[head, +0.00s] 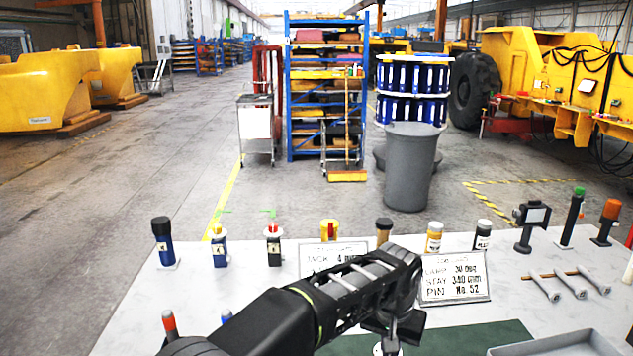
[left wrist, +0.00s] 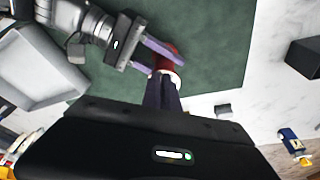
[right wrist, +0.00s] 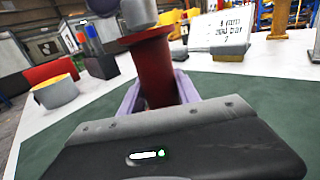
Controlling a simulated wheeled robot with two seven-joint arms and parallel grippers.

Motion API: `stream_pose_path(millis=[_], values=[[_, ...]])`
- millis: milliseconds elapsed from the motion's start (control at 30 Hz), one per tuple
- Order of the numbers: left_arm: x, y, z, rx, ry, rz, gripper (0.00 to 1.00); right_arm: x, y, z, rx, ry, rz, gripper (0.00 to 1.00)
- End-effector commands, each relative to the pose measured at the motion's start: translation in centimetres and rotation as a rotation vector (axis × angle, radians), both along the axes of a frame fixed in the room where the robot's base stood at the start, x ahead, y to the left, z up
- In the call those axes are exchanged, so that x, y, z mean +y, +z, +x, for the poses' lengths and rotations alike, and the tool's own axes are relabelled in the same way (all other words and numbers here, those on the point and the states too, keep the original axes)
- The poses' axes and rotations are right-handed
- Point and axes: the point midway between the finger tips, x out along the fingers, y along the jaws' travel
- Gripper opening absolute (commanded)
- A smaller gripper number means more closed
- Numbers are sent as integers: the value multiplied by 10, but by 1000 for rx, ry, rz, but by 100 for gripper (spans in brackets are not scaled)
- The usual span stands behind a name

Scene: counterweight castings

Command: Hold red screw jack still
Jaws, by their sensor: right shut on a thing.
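The red screw jack (right wrist: 151,68) stands upright in the right wrist view, with a flared red top and a grey head (right wrist: 139,12) above it. My right gripper (right wrist: 158,98) is shut around its red body, one purple finger on each side. In the left wrist view the right gripper (left wrist: 160,52) reaches in from the upper left to the red jack (left wrist: 168,56). My left gripper (left wrist: 166,82) has its fingers close together at the jack's pale top; any gap or contact there is unclear. In the head view my left gripper (head: 395,328) points down and hides most of the jack.
A green mat (head: 470,340) lies under the work on the pale table. A grey tray (head: 560,344) is at the front right. Sign cards (head: 455,277), bottles and small stands line the table's back. Three metal pins (head: 570,282) rest at the right.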

Motion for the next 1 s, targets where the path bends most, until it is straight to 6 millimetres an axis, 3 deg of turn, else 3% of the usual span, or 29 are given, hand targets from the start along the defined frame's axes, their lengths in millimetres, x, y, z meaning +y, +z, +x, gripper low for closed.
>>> stream_pose_path(millis=[833, 1000], values=[[0, 1, -8, -3, -1, -3, 0, 2, 0, -1, -1, 4, 0, 0], [0, 9, -7, -4, -1, -4, 0, 2, 0, -1, -1, 4, 0, 0]])
